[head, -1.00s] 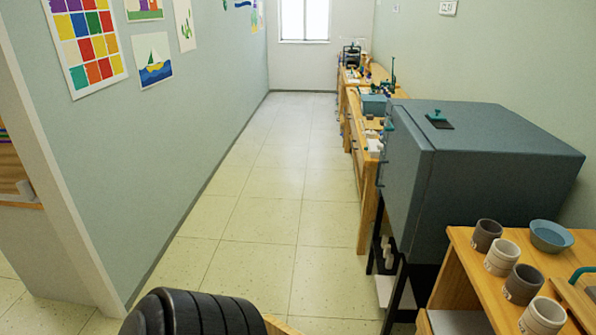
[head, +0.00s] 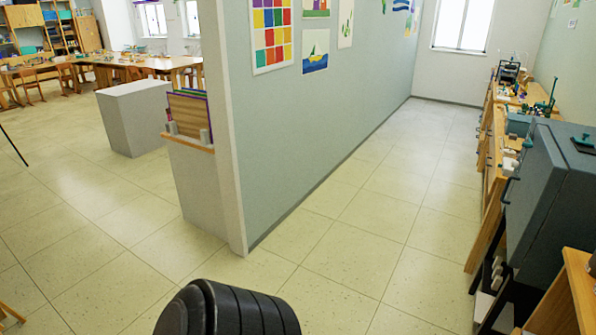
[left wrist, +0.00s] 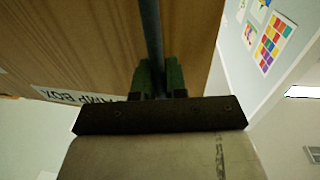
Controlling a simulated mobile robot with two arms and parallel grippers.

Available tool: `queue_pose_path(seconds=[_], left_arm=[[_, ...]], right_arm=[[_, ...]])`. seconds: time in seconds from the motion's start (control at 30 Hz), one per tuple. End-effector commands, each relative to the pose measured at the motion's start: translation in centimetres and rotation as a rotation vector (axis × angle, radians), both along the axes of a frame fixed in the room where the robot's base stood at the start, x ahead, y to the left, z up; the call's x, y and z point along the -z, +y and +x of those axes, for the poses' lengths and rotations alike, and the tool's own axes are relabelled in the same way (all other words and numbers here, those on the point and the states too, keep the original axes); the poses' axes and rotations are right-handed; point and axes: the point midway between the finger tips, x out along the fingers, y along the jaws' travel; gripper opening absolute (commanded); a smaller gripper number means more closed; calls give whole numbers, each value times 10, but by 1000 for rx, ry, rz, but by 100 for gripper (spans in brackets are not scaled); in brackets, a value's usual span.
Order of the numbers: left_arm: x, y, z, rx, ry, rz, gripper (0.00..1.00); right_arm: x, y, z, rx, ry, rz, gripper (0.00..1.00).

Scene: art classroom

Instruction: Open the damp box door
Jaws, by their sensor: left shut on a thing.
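In the left wrist view, the damp box door (left wrist: 75,45) is a wooden panel with a white label (left wrist: 80,97), partly hidden, reading "AMP BOX". A long blue-grey bar (left wrist: 152,35), which looks like the door's handle, runs down to my left gripper (left wrist: 160,80). The gripper's green fingers are shut on this bar, close to the door. I cannot tell from this view how far the door stands open. The damp box and my left gripper are not visible in the head view. My right gripper is in neither view.
A dark blue-grey cabinet (head: 550,195) stands at the right, beside a wooden bench (head: 490,170) along the wall. A partition wall (head: 330,110) with pictures divides the room. The floor (head: 130,265) on the left and the aisle (head: 400,210) are clear.

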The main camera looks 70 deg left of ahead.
Motion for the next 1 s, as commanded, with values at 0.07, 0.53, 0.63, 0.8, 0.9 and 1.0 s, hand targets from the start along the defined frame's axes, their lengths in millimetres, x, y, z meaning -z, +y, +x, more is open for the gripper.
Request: queue_pose_path(seconds=[0.07,0.53,0.63,0.8,0.9,1.0], left_arm=[[-1,-1,0,4,2,5,0],[0,-2,-1,5,2,2,28],[0,-2,-1,5,2,1,36],[0,-2,0,5,1,0,36],[0,-2,0,5,2,0,36],[0,-2,1,6,2,0,36]], right_arm=[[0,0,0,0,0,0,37],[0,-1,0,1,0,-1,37],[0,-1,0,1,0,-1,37],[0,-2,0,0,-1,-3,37],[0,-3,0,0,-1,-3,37],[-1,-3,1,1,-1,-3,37]])
